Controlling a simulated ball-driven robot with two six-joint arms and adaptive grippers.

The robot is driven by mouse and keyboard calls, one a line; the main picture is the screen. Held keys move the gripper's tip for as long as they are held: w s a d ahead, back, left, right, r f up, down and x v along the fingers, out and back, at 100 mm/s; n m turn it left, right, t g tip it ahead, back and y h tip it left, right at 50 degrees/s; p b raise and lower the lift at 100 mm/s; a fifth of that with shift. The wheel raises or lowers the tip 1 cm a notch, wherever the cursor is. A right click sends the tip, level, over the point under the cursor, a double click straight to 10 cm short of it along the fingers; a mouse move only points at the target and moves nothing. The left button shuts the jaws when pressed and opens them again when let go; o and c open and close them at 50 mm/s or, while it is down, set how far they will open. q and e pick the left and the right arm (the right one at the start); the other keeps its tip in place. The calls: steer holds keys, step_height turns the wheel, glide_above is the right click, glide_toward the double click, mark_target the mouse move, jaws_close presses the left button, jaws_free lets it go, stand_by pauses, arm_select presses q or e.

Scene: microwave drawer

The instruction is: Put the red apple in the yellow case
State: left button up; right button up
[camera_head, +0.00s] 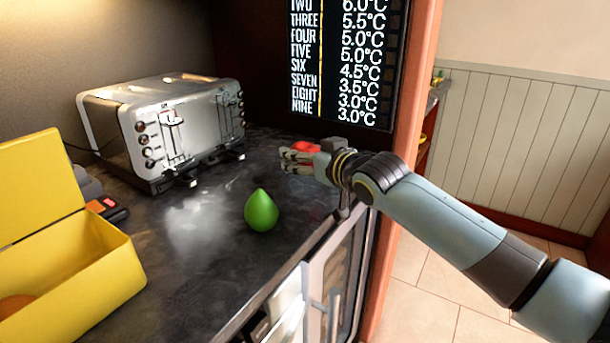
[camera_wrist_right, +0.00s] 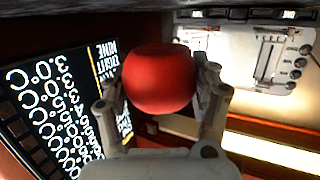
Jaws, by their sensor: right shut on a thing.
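The red apple (camera_wrist_right: 158,80) is between the fingers of my right gripper (camera_wrist_right: 163,88), which is shut on it. In the head view the apple (camera_head: 306,147) shows partly behind the right gripper (camera_head: 302,158), at the back right of the dark counter. The yellow case (camera_head: 85,262) stands at the far left of the counter with its lid (camera_head: 38,185) raised. A brownish round thing (camera_head: 14,304) shows in part inside the case. The apple and right gripper are well to the right of the case. My left gripper is not in view.
A green pear-shaped thing (camera_head: 261,211) stands on the counter between the case and my right gripper. A silver toaster (camera_head: 165,125) stands at the back. A dark temperature board (camera_head: 345,62) is behind the gripper.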

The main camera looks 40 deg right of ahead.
steer(key=shift+f, duration=2)
steer(key=shift+f, duration=0.1)
steer(key=o, duration=1.3)
steer(key=shift+c, duration=0.2)
steer(key=shift+s, duration=0.15)
steer(key=v, duration=1.1)
steer(key=shift+s+r, duration=0.2)
steer(key=shift+s, duration=0.15)
